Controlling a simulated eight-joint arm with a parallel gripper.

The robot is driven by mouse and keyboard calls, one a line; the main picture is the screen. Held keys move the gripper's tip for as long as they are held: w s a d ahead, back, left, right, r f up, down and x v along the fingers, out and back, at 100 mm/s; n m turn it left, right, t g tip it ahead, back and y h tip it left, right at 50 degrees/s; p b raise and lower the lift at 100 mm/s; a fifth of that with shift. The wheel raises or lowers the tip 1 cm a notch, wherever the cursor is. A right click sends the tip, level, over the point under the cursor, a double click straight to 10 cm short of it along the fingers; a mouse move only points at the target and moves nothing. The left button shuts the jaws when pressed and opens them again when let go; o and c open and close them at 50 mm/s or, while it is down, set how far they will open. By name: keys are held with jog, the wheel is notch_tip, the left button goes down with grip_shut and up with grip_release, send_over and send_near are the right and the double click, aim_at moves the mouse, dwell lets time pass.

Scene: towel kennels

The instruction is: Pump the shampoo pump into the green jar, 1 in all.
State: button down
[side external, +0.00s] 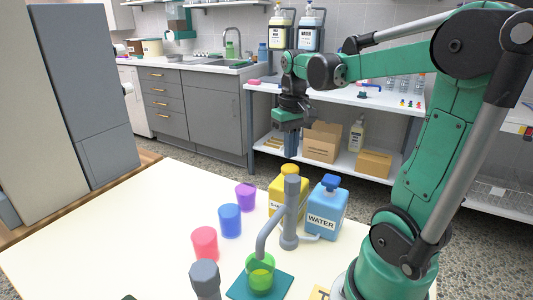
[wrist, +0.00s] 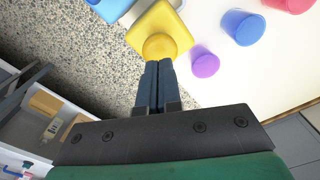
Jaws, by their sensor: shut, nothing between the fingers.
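The yellow bottle (side external: 278,192), with a partly hidden label starting "SH", stands near the table's back edge with its round yellow pump head (side external: 290,170) on top. In the wrist view the pump head (wrist: 159,47) lies just beyond my fingertips. The green jar (side external: 261,279) stands on a teal mat (side external: 240,291) beneath the end of a grey spout (side external: 266,238). My gripper (side external: 291,155) points down, shut and empty, a little above the pump head. My shut fingers also show in the wrist view (wrist: 158,66). Whether they touch the pump head is unclear.
A blue WATER bottle (side external: 326,213) stands to the right of the yellow bottle. The spout's grey post (side external: 290,215) stands in front of both. Purple (side external: 245,197), blue (side external: 230,221) and red (side external: 205,245) cups stand to the left. The table's left side is clear.

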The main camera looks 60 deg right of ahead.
notch_tip(320, 180, up, 6)
jog(key=shift+f, duration=0.15)
dwell(0.3)
jog(key=shift+a, duration=0.1)
jog(key=w+a+f+n+t, duration=0.1)
jog(key=a+f+n+t, duration=0.2)
jog(key=a, duration=0.5)
jog(key=w+a+f+n+t, duration=0.2)
jog(key=a+f+n+t, duration=0.1)
jog(key=a, duration=0.5)
jog(key=shift+a+f+t, duration=0.2)
jog(key=shift+f+t, duration=0.4)
jog(key=shift+f, duration=0.15)
